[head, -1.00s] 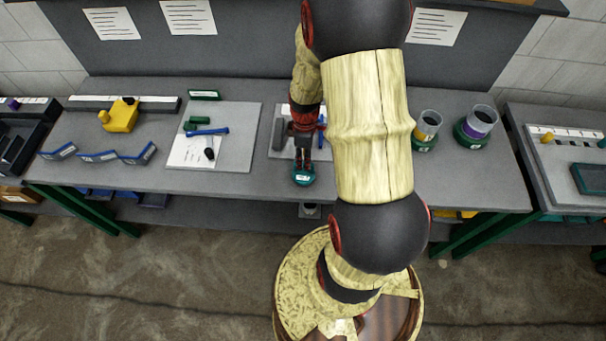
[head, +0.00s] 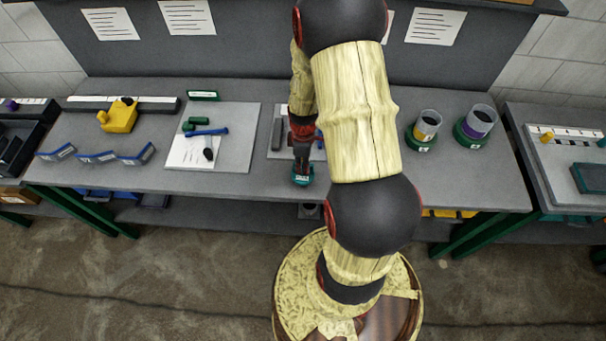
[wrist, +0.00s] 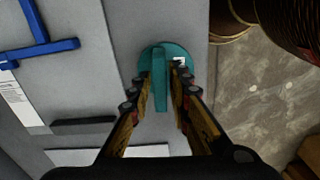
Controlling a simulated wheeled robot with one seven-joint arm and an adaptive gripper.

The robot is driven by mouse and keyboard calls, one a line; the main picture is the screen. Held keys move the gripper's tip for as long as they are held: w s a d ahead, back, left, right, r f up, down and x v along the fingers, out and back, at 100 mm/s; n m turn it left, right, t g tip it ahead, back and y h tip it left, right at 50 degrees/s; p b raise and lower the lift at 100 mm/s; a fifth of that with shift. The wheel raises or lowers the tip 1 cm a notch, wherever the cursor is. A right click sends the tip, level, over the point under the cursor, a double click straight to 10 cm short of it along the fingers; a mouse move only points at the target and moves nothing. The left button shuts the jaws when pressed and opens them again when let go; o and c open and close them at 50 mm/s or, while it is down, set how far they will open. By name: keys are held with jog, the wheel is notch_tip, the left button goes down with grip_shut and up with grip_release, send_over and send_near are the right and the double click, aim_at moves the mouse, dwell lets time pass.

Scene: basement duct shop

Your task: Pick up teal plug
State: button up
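The teal plug (wrist: 146,63) is a round disc with a raised bar-shaped handle and a small white label. It sits on the bench near its front edge; in the head view (head: 303,180) it shows just below my gripper (head: 301,165). In the wrist view my gripper (wrist: 167,68) points down at the plug with its two fingers apart, one on each side of the raised handle. A narrow gap seems to show between the handle and the right finger; the left fingertip is close to the handle. Whether either finger touches it is unclear.
A blue T-shaped tool (head: 207,132) and green pieces (head: 196,124) lie left on the grey bench (head: 245,183). Clear cups stand in green bases at right, one with yellow (head: 425,127), one with purple (head: 478,124). A yellow block (head: 118,117) is far left.

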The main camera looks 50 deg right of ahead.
grip_shut()
dwell(0.6)
